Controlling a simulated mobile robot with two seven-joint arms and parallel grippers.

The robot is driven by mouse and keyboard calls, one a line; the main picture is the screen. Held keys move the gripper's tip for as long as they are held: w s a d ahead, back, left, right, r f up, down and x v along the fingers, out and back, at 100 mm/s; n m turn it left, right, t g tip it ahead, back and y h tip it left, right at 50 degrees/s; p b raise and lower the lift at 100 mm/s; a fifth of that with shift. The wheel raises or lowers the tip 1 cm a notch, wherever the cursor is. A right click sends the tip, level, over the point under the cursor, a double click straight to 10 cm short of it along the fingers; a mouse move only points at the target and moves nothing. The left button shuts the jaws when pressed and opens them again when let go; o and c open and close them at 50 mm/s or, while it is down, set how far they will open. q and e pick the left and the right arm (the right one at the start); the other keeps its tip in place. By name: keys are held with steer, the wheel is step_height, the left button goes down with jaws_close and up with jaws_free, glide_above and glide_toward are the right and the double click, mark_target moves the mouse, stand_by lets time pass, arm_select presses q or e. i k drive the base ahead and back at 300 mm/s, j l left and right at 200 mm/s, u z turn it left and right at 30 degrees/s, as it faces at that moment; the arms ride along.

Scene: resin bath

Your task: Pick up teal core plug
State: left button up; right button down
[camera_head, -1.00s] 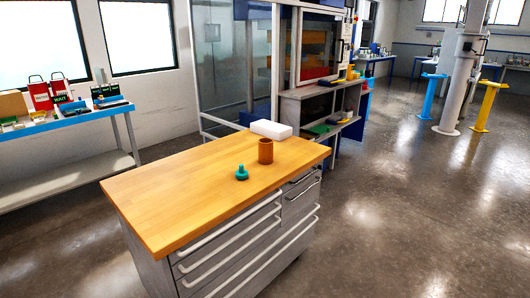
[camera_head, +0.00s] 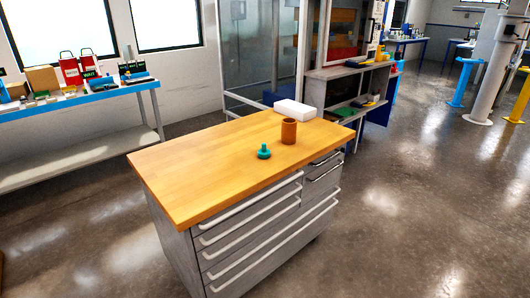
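The teal core plug (camera_head: 264,152) stands on the wooden top of a drawer cabinet (camera_head: 205,165), right of the top's middle. It has a wide base and a narrower knob on top. A brown cylinder (camera_head: 289,131) stands just behind it and to the right, apart from it. A white block (camera_head: 295,109) lies behind the cylinder at the back edge. Neither of my grippers shows in the head view.
The left half of the cabinet top is bare. A blue-edged bench (camera_head: 85,97) with bags and boxes stands along the left wall. A glass-panelled enclosure and grey shelves (camera_head: 345,72) stand behind the cabinet. The floor (camera_head: 420,200) at right is clear.

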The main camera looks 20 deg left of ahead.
mark_target(263, 153)
steer(key=u, duration=0.85)
steer(key=i+l+u, duration=0.15)
steer(key=l+u, duration=0.15)
steer(key=u, duration=0.2)
steer(key=i+l+u, duration=0.1)
steer(key=l+u, duration=0.2)
steer(key=u, duration=0.15)
steer(key=i+l+u, duration=0.1)
steer(key=l+u, duration=0.35)
steer(key=l, duration=0.45)
